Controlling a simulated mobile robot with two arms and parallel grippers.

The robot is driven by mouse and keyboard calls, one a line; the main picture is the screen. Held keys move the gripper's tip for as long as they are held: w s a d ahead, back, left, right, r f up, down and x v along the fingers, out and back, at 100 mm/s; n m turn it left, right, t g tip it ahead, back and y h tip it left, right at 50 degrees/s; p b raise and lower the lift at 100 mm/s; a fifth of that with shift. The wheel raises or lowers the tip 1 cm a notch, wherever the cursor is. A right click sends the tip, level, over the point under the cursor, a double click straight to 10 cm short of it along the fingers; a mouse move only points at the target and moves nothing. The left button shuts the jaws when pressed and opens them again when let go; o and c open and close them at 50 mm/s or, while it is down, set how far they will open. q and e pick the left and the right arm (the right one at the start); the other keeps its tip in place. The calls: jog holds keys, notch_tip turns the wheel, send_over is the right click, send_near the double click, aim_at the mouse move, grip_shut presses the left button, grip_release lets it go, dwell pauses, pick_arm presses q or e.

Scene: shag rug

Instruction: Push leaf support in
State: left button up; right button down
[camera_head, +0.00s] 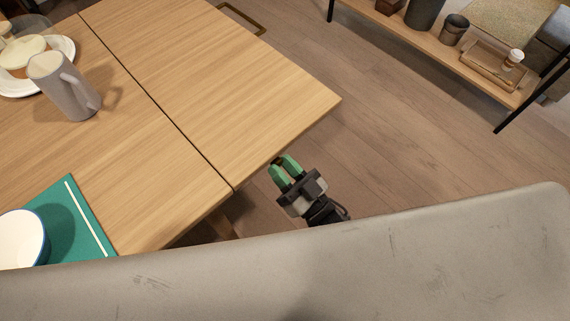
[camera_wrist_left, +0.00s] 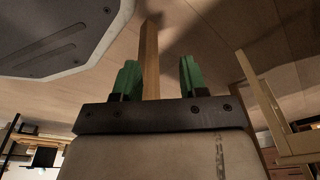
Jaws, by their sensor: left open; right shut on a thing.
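The wooden table (camera_head: 135,170) has a dark seam, and its leaf (camera_head: 225,85) lies flat on the right side of it. My right gripper (camera_head: 281,164) is just off the leaf's near right edge, its green fingers shut on a small brown piece that looks like the leaf support's end. Most of that piece is hidden by the fingers and the leaf. My left gripper (camera_wrist_left: 160,78) is open in the left wrist view. An upright wooden bar (camera_wrist_left: 150,60) shows between its fingers; I cannot tell if it is touched or which table part it is.
A grey mug (camera_head: 65,88) and a white plate (camera_head: 62,45) with food stand at the table's left. A white bowl (camera_head: 20,238) sits on a green mat (camera_head: 85,222) at the near left. A low shelf (camera_head: 490,88) stands at the far right. Open wood floor (camera_head: 390,125) lies between.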

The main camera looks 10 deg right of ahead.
pick_arm(q)
jog(key=s, duration=0.1)
jog(key=s+f, duration=0.2)
jog(key=shift+a+f+p, duration=0.2)
jog(key=shift+a+p, duration=0.05)
jog(key=shift+p, duration=0.15)
pick_arm(e)
jog(key=s+a, duration=0.4)
jog(key=a, duration=0.2)
jog(key=shift+s+a, duration=0.2)
jog(key=c, duration=0.9)
grip_release()
jog(key=shift+f, duration=0.1)
pick_arm(q)
jog(key=shift+w+r+b, duration=0.35)
jog(key=shift+w+r, duration=0.4)
jog(key=shift+w, duration=0.1)
pick_arm(e)
jog(key=v, duration=1)
jog(key=shift+s+d+f, duration=0.1)
jog(key=shift+s+d, duration=0.15)
jog(key=shift+s, duration=0.05)
